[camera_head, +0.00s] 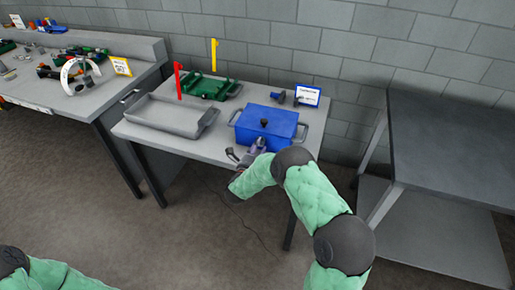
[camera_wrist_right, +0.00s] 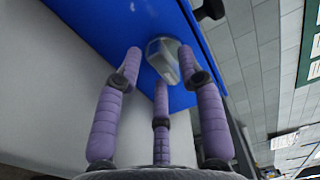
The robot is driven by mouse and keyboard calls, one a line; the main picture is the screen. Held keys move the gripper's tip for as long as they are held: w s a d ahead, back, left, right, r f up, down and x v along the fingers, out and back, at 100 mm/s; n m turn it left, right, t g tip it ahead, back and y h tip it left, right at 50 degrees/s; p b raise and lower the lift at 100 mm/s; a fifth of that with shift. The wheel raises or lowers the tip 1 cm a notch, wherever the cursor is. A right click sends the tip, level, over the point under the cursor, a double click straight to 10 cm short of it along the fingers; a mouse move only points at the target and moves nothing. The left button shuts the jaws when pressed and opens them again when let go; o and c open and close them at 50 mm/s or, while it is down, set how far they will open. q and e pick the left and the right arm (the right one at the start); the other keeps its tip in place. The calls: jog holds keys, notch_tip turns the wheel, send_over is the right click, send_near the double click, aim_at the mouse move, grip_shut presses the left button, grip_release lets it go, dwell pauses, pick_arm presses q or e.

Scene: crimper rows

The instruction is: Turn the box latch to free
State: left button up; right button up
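The latch (camera_wrist_right: 163,58), a grey piece on that wall, sits between the fingertips of my right gripper (camera_wrist_right: 160,66). The purple fingers are spread around the latch, with gaps visible; contact is unclear. In the head view my right gripper (camera_head: 247,156) is at the box's front side and hides the latch. Only part of my left arm shows at the bottom left; its gripper is out of frame.
A grey tray (camera_head: 172,117) with a red flag (camera_head: 178,80) is left of the box. A green tray (camera_head: 209,88) with a yellow flag (camera_head: 214,55) is behind. A white sign (camera_head: 308,96) stands behind the box. A dark empty table (camera_head: 450,140) is at right.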

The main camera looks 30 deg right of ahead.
dwell(0.3)
jog(key=v, duration=1.2)
jog(key=s+a+f+n+g+y+p, duration=0.1)
jog(key=s+a+f+n+g+y, duration=0.15)
jog(key=a+f+n+y, duration=0.5)
jog(key=s+a+f+n+g+y+p, duration=0.1)
jog(key=s+a+f+n+y, duration=0.3)
jog(key=f+n, duration=0.5)
jog(key=s+a+f+n+g+y, duration=0.2)
jog(key=s+a+n+g+y, duration=0.1)
jog(key=s, duration=0.7)
jog(key=s+a+f+n+g+y, duration=0.2)
jog(key=s+a+n+g, duration=0.3)
jog(key=s, duration=0.5)
jog(key=shift+f+n+y+p, duration=0.3)
jog(key=shift+n+y+p, duration=0.05)
jog(key=shift+n+y, duration=0.2)
